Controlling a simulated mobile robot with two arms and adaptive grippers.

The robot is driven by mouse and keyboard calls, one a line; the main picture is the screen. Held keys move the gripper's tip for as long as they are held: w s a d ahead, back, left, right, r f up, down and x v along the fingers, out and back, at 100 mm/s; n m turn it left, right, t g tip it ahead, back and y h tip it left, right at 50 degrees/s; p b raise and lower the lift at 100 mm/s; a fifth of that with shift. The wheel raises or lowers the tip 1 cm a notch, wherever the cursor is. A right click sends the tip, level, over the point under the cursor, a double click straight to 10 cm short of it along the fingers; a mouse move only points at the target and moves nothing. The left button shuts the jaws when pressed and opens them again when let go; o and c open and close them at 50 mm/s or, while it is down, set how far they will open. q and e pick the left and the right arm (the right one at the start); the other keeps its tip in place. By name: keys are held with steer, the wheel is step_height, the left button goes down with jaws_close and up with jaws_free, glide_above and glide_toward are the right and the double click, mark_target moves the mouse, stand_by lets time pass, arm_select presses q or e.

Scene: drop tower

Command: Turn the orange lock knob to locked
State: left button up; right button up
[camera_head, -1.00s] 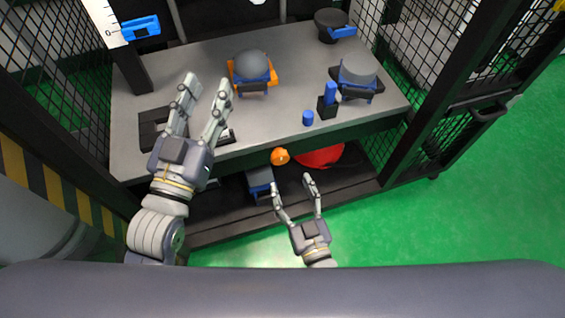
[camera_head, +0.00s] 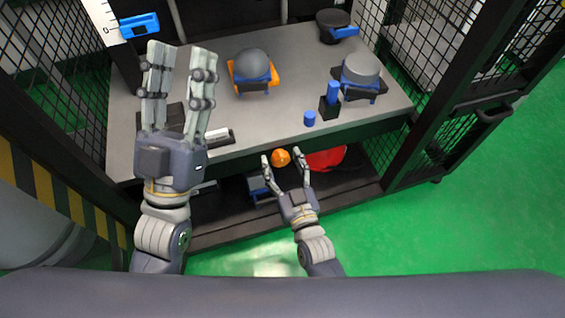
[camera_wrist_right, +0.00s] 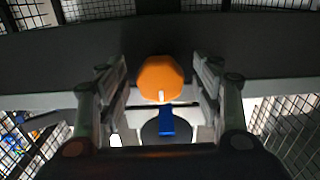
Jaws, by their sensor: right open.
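The orange lock knob (camera_head: 281,157) sits on the dark front edge below the grey tabletop. In the right wrist view the knob (camera_wrist_right: 160,79) is faceted, with a short white mark at its lower edge. My right gripper (camera_head: 283,158) is open, with a finger on each side of the knob; I cannot tell whether they touch it. In the right wrist view its fingers (camera_wrist_right: 162,85) stand apart with the knob between and slightly beyond them. My left gripper (camera_head: 178,62) is open and empty above the left part of the table.
A red object (camera_head: 326,159) lies below. Mesh walls flank the table.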

steer(key=c, duration=1.1)
steer(key=shift+o, duration=0.2)
